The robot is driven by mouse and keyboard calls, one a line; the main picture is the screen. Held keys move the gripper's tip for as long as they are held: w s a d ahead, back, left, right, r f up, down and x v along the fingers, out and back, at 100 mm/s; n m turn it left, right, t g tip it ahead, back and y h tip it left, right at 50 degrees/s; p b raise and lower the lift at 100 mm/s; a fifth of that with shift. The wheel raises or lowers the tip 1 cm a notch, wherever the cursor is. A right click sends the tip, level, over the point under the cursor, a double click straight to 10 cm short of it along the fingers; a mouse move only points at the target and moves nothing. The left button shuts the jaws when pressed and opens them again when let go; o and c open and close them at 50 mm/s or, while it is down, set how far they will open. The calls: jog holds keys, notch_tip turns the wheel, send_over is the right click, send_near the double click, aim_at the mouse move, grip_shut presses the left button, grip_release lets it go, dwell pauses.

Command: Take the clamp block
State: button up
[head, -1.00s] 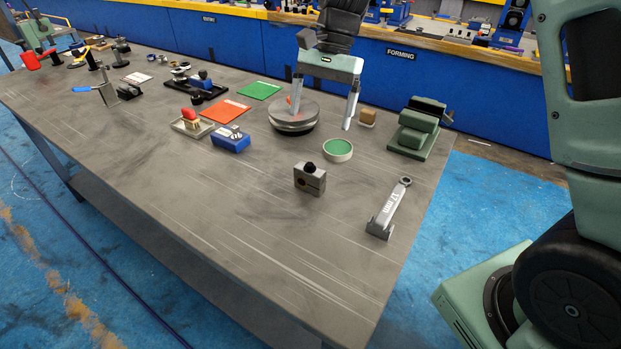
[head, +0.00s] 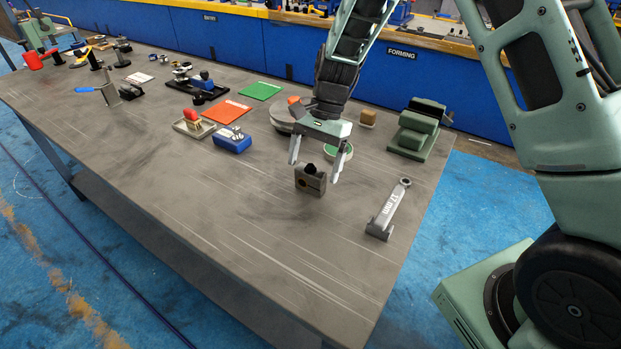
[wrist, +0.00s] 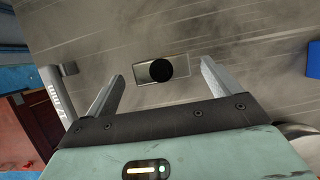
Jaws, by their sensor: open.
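The clamp block (head: 311,181) is a small grey block with a round hole in its face and a black knob on top. It stands on the grey workbench (head: 240,225). In the wrist view the clamp block (wrist: 147,72) is seen from above, with its black knob in the middle. My gripper (head: 314,170) is open and empty, with its two fingers to either side of the block in the head view. In the wrist view my gripper (wrist: 158,75) has the block just beyond and between its fingertips. I cannot tell how high the fingertips are above the bench.
A grey wrench-like gauge (head: 389,208) lies right of the block. Behind my gripper are a green-topped round dish (head: 346,152) and a round metal disc (head: 277,118). A blue box (head: 231,139) sits to the left. The bench in front is clear.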

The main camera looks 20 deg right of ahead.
aim_at(309, 179)
jog(key=shift+p+x, duration=0.35)
jog(key=shift+x, duration=2)
jog(key=shift+w+a+r, duration=0.1)
jog(key=c, duration=1.6)
jog(key=shift+o, duration=0.2)
notch_tip(309, 179, up, 10)
jog(key=shift+b, duration=0.35)
